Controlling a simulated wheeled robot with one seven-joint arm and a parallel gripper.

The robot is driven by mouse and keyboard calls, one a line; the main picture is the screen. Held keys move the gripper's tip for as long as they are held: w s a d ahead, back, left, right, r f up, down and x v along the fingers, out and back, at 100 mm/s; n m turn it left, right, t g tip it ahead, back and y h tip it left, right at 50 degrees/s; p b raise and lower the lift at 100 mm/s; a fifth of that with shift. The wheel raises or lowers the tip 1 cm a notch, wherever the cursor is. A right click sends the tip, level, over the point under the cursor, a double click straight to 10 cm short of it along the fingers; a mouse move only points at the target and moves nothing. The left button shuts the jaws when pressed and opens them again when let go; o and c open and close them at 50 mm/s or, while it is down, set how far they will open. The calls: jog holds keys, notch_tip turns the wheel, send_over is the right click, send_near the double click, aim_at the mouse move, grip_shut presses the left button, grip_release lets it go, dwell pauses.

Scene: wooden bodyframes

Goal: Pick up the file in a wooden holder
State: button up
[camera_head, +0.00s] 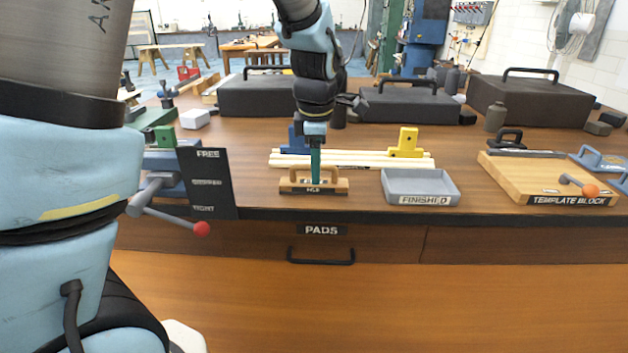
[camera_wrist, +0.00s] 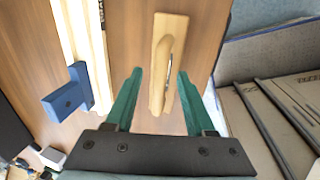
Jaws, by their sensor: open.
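The wooden holder (camera_head: 290,186) stands near the front edge of the bench in the head view. It has a dark label on its front, too small to read surely. In the wrist view the light wooden holder (camera_wrist: 160,50) lies lengthwise ahead of and between my fingers, with a thin grey metallic strip (camera_wrist: 170,62) along it, perhaps the file. My gripper (camera_head: 315,168) points down over the holder, and its green fingers are spread apart in the wrist view (camera_wrist: 159,75). Nothing is clasped. Whether the fingers touch the holder cannot be told.
Pale wooden strips (camera_head: 370,157) lie behind the holder, with a blue clamp (camera_wrist: 68,96) and a yellow one (camera_head: 406,143). A grey FINISHED tray (camera_head: 420,187) is to the right. A vise (camera_head: 165,185) with a red-tipped handle stands left. Black toolboxes line the back.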

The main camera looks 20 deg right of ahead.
jog(key=shift+w+f, duration=0.1)
jog(key=shift+f, duration=0.3)
jog(key=shift+c, duration=0.2)
grip_shut()
